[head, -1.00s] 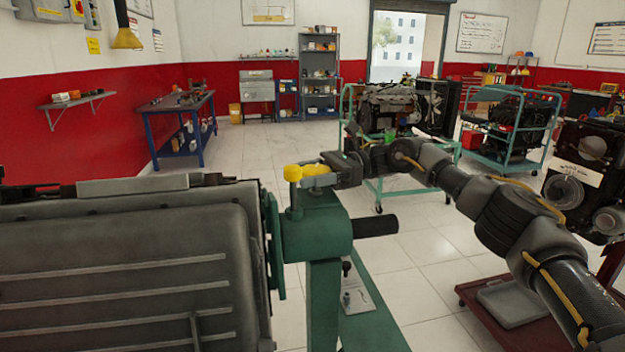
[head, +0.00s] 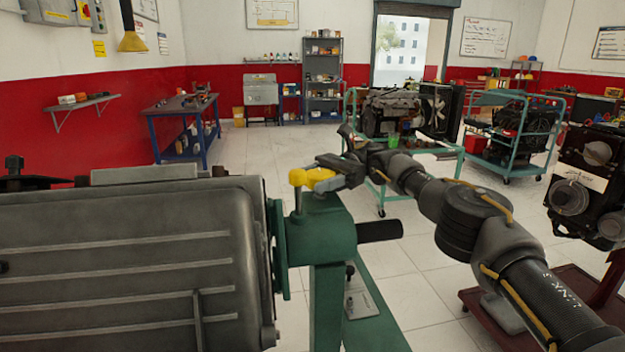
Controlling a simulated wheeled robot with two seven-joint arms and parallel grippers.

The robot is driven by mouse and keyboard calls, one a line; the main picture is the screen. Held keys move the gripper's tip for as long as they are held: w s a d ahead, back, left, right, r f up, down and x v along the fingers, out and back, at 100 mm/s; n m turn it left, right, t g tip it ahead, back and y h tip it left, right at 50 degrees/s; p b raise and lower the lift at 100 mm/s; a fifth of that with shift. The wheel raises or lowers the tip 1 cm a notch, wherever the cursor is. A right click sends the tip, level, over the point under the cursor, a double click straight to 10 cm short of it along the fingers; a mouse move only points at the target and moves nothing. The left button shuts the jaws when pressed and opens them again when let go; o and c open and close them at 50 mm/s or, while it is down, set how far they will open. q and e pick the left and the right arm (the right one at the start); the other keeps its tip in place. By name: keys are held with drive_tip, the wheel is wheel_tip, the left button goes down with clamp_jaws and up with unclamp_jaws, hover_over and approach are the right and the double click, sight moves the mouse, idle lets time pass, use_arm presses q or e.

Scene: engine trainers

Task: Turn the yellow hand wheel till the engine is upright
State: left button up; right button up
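The yellow hand wheel (head: 299,178) sits on top of the green gearbox of the engine stand (head: 322,228). My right gripper (head: 328,177) reaches it from the right and is shut on the wheel's right part, its fingers hiding some of the yellow. The grey engine (head: 120,262) hangs on the stand's plate at the left. Its ribbed side faces me, and the picture's left edge cuts it off. It looks rolled on its side; its exact tilt is hard to tell. My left gripper is not in view.
A dark handle bar (head: 380,230) sticks out right of the gearbox. Other engines stand on a teal cart (head: 465,150) behind and on a dark red stand (head: 470,297) at right. A blue workbench (head: 180,104) stands at back left. The floor between is clear.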

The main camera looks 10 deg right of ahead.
sight(315, 174)
drive_tip(key=shift+d, duration=0.1)
drive_tip(key=o, duration=1)
drive_tip(key=shift+w+d, duration=0.1)
drive_tip(key=shift+d, duration=0.05)
drive_tip(key=shift+r, duration=0.15)
drive_tip(key=shift+r, duration=0.35)
wheel_tip(315, 174, up, 2)
drive_tip(key=shift+r, duration=0.1)
use_arm(q)
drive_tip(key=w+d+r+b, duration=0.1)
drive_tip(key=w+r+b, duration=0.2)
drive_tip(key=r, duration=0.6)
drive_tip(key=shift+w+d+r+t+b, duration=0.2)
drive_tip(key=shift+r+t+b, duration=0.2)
drive_tip(key=shift+b, duration=0.25)
use_arm(e)
drive_tip(key=s+a+r, duration=0.1)
drive_tip(key=s+r, duration=0.2)
drive_tip(key=s, duration=0.1)
drive_tip(key=s+a+r, duration=0.1)
drive_tip(key=s+r, duration=0.2)
drive_tip(key=s, duration=0.2)
drive_tip(key=s+r, duration=0.3)
drive_tip(key=s, duration=0.1)
drive_tip(key=shift+s+a+r, duration=0.4)
